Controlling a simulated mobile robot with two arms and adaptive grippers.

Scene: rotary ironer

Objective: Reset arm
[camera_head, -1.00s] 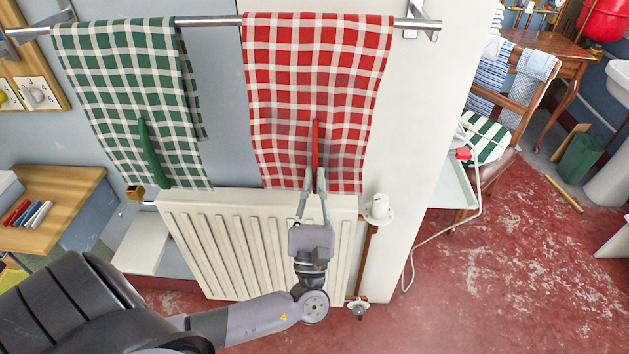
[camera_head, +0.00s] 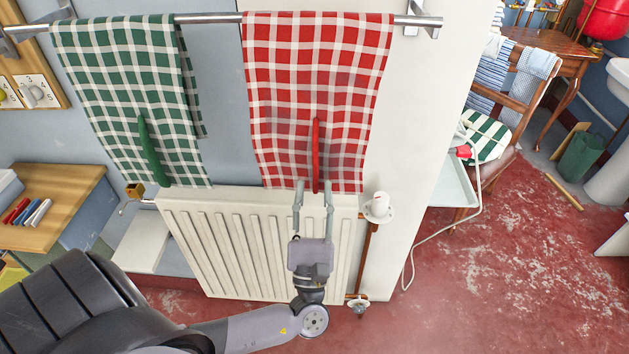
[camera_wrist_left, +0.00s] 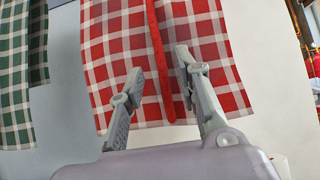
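My left gripper (camera_head: 314,187) is open in front of the lower edge of a red checked towel (camera_head: 285,90). A red strip-like handle (camera_head: 316,150) hangs down the towel's front; in the left wrist view the red handle (camera_wrist_left: 158,50) passes between and beyond the fingers. I cannot tell whether a finger touches the towel. My right gripper is not in view.
A steel rail (camera_head: 210,19) holds the red towel and a green checked towel (camera_head: 115,80). A white radiator (camera_head: 215,250) stands below, with a valve (camera_head: 378,208) at its right. A wooden shelf (camera_head: 75,185) is at left. Red floor (camera_head: 500,270) is open at right.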

